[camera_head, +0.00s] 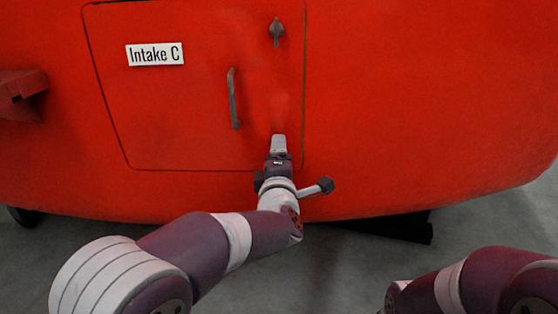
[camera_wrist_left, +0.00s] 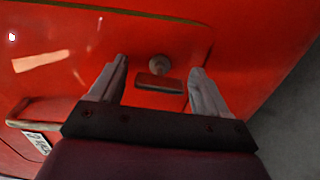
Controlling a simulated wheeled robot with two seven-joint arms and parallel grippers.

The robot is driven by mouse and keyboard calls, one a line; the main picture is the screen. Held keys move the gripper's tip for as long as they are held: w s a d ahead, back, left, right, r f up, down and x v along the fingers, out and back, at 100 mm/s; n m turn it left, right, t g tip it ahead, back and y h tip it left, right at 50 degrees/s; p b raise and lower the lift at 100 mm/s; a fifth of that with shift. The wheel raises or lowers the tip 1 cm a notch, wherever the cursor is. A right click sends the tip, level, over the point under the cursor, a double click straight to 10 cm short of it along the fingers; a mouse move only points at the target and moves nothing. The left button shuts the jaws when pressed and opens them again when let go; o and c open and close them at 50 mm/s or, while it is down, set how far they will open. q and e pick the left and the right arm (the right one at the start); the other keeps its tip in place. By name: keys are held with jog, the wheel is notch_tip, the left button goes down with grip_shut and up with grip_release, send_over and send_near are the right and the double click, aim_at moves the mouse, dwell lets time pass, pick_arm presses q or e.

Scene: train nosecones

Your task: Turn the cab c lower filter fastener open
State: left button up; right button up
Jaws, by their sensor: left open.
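The Intake C hatch (camera_head: 180,110) is a red panel, shut in the red nosecone. My left gripper (camera_head: 279,143) is at the hatch's lower right corner and hides the lower fastener in the head view. In the left wrist view the lower fastener (camera_wrist_left: 159,82) shows as a small grey knob with a dark flat tab. It lies between the two open fingers of my left gripper (camera_wrist_left: 160,80), with gaps on both sides. I cannot tell how deep the fingers reach around it. My right gripper is out of view.
The upper fastener (camera_head: 277,32) is at the hatch's upper right, its tab upright. A handle (camera_head: 234,98) stands out left of my left gripper. The Intake C label (camera_head: 155,54) is at upper left. A red bracket (camera_head: 20,95) juts out at far left. Grey floor lies below.

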pick_arm(q)
jog(key=shift+s, duration=0.1)
jog(key=shift+s, duration=0.35)
jog(key=s+p, duration=0.4)
jog(key=s, duration=0.8)
jog(key=shift+w, duration=0.1)
